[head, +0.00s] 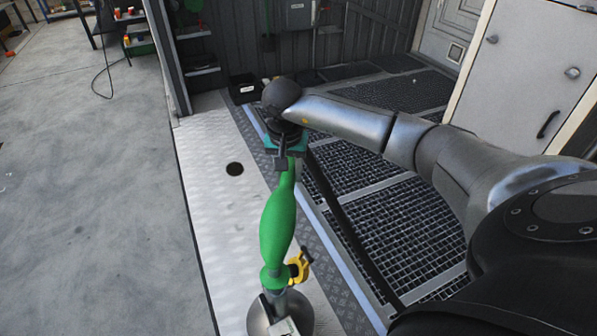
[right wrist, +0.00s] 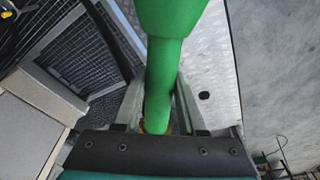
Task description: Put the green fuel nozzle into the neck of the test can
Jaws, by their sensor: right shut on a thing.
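The green fuel nozzle (head: 277,228) hangs upright below my right gripper (head: 283,162) in the head view. The gripper is shut on the nozzle's narrow upper part. In the right wrist view the two fingers (right wrist: 160,100) lie on either side of the green nozzle (right wrist: 168,62). At the bottom edge of the head view, a rounded grey metal body (head: 259,318), which looks like the test can, shows directly under the nozzle with a pale label. The nozzle's lower end meets it in the picture; its tip and the neck are hidden, so I cannot tell whether it is inside. My left gripper is not in view.
A yellow part (head: 299,266) sits beside the nozzle's lower end. A pale metal plate (head: 222,215) with a dark round hole (head: 234,169) lies left of it. Dark floor grating (head: 385,215) lies right. A black bin (head: 244,88) stands behind.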

